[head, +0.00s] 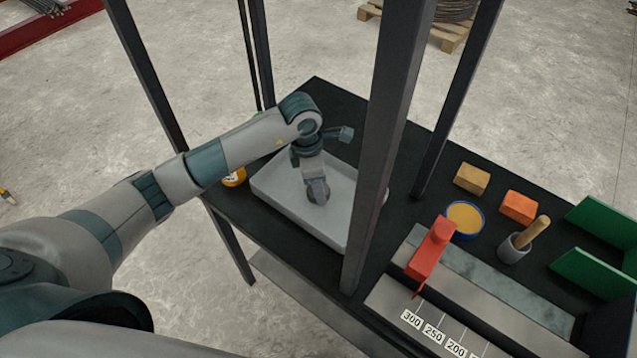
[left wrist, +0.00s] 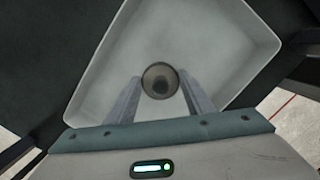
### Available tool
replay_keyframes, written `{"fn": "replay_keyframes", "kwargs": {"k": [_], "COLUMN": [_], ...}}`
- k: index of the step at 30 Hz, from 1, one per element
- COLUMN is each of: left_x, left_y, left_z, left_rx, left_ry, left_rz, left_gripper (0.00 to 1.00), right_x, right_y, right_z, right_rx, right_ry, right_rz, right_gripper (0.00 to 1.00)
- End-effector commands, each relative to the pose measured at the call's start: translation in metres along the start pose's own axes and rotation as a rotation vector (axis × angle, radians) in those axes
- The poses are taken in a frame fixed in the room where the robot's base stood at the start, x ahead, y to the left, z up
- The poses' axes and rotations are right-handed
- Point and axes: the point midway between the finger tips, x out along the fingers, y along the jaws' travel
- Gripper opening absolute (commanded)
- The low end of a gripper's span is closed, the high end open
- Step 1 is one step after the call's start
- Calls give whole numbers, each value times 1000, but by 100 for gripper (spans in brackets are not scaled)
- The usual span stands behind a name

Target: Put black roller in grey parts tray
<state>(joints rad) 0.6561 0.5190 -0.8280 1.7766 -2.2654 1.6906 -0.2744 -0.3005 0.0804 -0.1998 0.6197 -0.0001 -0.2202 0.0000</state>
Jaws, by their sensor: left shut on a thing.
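The grey parts tray (head: 270,203) is a light, shallow, open box on the dark bench top. It also fills much of the left wrist view (left wrist: 108,62). My left gripper (head: 318,190) reaches in over the tray, pointing down. In the left wrist view its two fingers (left wrist: 159,80) are closed on the black roller (left wrist: 160,79), whose round, dark end shows between them over the tray floor. I cannot tell whether the roller touches the floor. In the head view the roller is hard to make out at the fingertips. My right gripper is not in view.
A dark upright post (head: 385,130) stands close to the tray's right side. A yellow roll (head: 234,177) sits by its left corner. To the right are a red clamp-like piece (head: 432,250), a blue-rimmed bowl (head: 464,218), a grey cup (head: 513,249) and blocks (head: 519,206).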

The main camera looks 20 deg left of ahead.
Motion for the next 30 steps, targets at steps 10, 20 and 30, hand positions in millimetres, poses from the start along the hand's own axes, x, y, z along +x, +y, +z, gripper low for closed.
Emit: {"fn": "replay_keyframes", "kwargs": {"k": [10,20,30], "left_x": [1,-9,-62], "left_y": [0,1,2], "left_z": [0,0,0], "left_rx": [0,1,1], "left_ry": [0,-1,-2], "left_rz": [0,2,5], "left_gripper": [66,66,66], "right_x": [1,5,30], "right_y": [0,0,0], "right_z": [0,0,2], "right_rx": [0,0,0], "right_ry": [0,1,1], "right_rz": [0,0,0], "right_gripper": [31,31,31]}}
